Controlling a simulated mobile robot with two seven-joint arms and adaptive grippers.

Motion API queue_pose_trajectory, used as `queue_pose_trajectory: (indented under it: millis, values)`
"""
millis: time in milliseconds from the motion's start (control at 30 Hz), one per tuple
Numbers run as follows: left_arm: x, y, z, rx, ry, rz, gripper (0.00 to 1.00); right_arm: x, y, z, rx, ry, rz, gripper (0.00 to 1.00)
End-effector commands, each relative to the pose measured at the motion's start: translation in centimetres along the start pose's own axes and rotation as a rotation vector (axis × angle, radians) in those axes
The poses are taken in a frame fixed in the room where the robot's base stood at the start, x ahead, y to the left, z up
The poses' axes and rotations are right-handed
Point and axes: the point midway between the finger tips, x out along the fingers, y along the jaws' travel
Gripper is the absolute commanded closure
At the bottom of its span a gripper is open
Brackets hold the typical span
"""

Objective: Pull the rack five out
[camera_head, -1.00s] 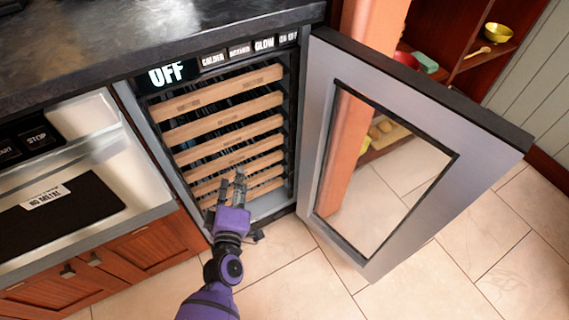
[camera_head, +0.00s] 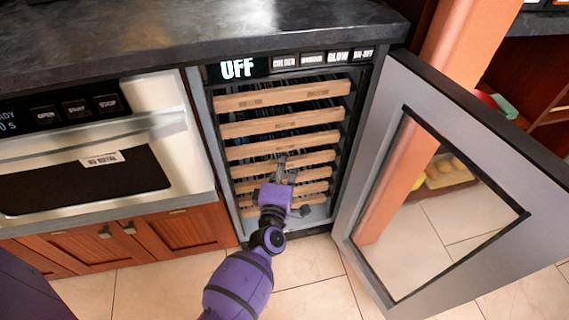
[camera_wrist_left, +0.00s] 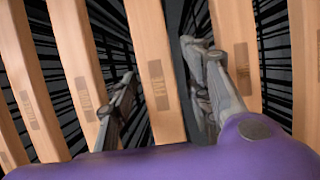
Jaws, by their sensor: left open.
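The open cabinet (camera_head: 212,130) holds a stack of wooden-fronted racks. My left gripper (camera_head: 286,168) is at the lower middle racks in the head view, its fingers pointing in at the fronts. In the left wrist view the open gripper (camera_wrist_left: 160,62) has one finger on each side of one wooden rack front, rack five (camera_wrist_left: 155,112), whose small dark label appears to read FIVE. Gaps show between the fingers and that wood, and it is not gripped. In the head view the gripper partly hides this rack and the lower ones. My right gripper is not in view.
The cabinet's glass door (camera_head: 475,120) stands wide open on the right. A dark counter (camera_head: 200,35) lies above, and a microwave drawer (camera_head: 85,165) is to the left. The tiled floor (camera_head: 320,285) in front is clear.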

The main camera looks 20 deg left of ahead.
Motion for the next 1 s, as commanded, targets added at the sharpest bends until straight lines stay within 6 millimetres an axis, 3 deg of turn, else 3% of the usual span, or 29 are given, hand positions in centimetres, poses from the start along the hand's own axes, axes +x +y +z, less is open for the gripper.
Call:
queue_pose_trajectory:
  millis: [167, 500, 1000]
  values:
    - [0.00, 0.01, -0.01, 0.001, 0.000, 0.000, 0.55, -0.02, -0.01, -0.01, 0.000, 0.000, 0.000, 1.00]
    - [-0.03, 0.01, 0.00, 0.001, 0.000, 0.000, 0.99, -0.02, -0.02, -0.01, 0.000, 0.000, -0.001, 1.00]
    - [-0.08, -0.04, 0.05, -0.002, 0.000, -0.001, 1.00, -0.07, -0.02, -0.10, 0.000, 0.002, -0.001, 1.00]
